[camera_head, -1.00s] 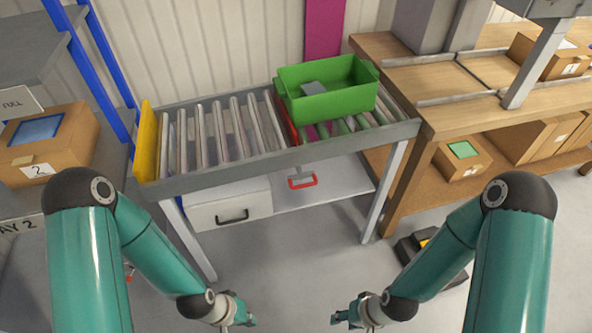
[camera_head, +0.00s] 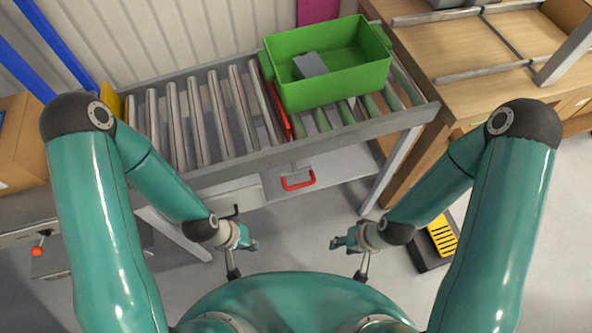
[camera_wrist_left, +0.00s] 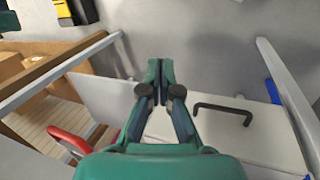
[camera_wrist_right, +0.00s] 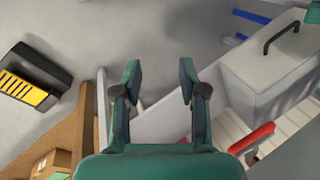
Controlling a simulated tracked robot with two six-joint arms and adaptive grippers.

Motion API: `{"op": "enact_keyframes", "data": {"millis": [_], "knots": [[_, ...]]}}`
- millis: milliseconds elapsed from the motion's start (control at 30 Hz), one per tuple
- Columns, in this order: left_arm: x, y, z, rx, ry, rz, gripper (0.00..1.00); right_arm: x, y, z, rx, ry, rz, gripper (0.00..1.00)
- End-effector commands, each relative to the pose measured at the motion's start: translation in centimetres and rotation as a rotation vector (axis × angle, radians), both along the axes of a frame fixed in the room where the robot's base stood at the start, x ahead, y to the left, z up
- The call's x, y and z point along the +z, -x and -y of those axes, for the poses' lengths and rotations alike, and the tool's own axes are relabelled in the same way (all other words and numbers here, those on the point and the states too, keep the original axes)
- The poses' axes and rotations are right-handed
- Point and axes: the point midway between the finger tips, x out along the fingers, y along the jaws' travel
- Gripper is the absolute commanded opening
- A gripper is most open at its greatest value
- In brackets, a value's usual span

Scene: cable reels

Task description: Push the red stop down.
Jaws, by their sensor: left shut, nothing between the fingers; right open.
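The red stop (camera_head: 276,110) is a thin red bar standing up across the roller conveyor (camera_head: 200,125), beside the left end of the green tote (camera_head: 335,90). A red handle (camera_head: 298,181) hangs under the conveyor's front rail, below the stop. The handle also shows in the left wrist view (camera_wrist_left: 70,142) and the right wrist view (camera_wrist_right: 252,140). My left gripper (camera_head: 254,244) is shut and empty, in front of the conveyor and apart from it. My right gripper (camera_head: 336,243) is open and empty, to the right of the left one and also apart from the conveyor.
The tote holds a grey block (camera_head: 310,64). A white drawer unit with a dark handle (camera_wrist_left: 222,108) sits below the conveyor. A wooden bench (camera_head: 470,80) stands at the right. A black and yellow pedal (camera_head: 440,240) lies on the floor. An orange knob (camera_head: 38,250) is at the left.

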Motion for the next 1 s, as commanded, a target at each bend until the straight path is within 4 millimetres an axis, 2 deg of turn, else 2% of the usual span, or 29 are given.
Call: {"op": "enact_keyframes", "data": {"millis": [200,367,467,567,700,800,900,1000], "knots": [[0.0,0.0,0.0,0.000,0.000,-0.001,0.00,0.0,0.0,0.0,0.000,0.000,-0.001,0.42],[0.4,-0.6,0.1,-0.025,0.006,0.026,0.00,-0.1,0.0,0.0,0.000,0.000,-0.001,0.67],[1.4,-2.1,0.8,-0.102,0.021,0.104,0.00,-0.3,0.0,0.0,0.000,0.000,0.000,0.83],[3.4,-4.6,1.5,-0.244,0.042,0.241,0.00,-0.7,0.0,0.0,0.000,0.000,0.000,0.99],[7.8,-8.1,3.0,-0.529,0.060,0.495,0.00,-1.3,0.0,0.0,0.000,0.000,0.000,0.99],[11.3,-9.7,4.1,-0.752,0.050,0.675,0.00,-1.7,0.0,0.0,0.000,0.000,0.000,0.99],[14.3,-10.5,4.9,-0.953,0.025,0.825,0.00,-2.0,0.0,0.0,0.000,0.000,0.000,0.99],[16.4,-10.7,5.4,-1.110,-0.002,0.932,0.00,-2.2,0.0,0.0,0.000,0.000,0.000,0.99]]}}
